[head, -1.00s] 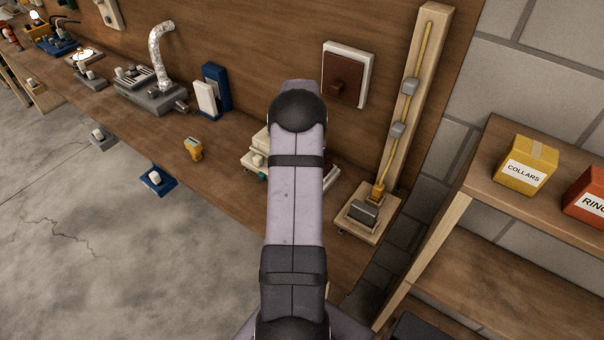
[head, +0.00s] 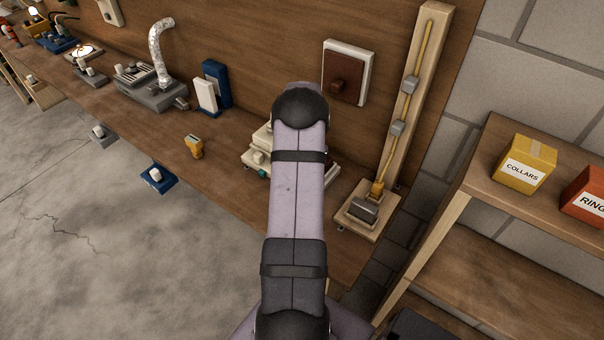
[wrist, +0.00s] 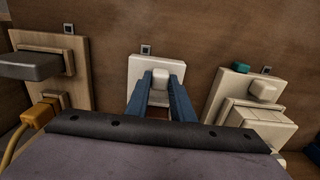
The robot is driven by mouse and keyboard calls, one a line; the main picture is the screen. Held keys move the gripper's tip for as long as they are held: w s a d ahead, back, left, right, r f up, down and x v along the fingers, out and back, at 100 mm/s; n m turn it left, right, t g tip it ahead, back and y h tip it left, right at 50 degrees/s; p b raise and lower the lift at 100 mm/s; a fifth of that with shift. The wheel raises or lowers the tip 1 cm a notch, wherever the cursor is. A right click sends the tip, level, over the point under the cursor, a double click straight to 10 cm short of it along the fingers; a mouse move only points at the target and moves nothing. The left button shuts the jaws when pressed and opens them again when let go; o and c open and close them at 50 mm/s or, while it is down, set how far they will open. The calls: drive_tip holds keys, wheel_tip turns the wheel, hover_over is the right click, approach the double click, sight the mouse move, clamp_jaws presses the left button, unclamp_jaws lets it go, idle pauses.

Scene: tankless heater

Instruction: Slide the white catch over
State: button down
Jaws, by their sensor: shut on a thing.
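The white catch (wrist: 160,77) is a small rounded block on a pale plate (wrist: 143,68) in the middle of the wrist view. My gripper (wrist: 161,84) has its blue fingers on both sides of the catch, shut on it. The lower part of the plate is hidden behind my fingers and wrist. In the head view my own arm covers the gripper and the catch.
In the wrist view, a board with a grey block (wrist: 30,66) and a yellow plug (wrist: 38,115) stands left. A cream unit with a teal button (wrist: 241,67) stands right. In the head view, a shelf with a yellow box (head: 524,165) is at the right.

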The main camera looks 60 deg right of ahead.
drive_tip(key=s, duration=0.2)
drive_tip(key=shift+s, duration=0.35)
drive_tip(key=c, duration=1.5)
unclamp_jaws()
drive_tip(key=shift+s, duration=0.1)
drive_tip(key=shift+r, duration=0.1)
drive_tip(key=shift+r+b, duration=1.3)
drive_tip(key=shift+r, duration=2.25)
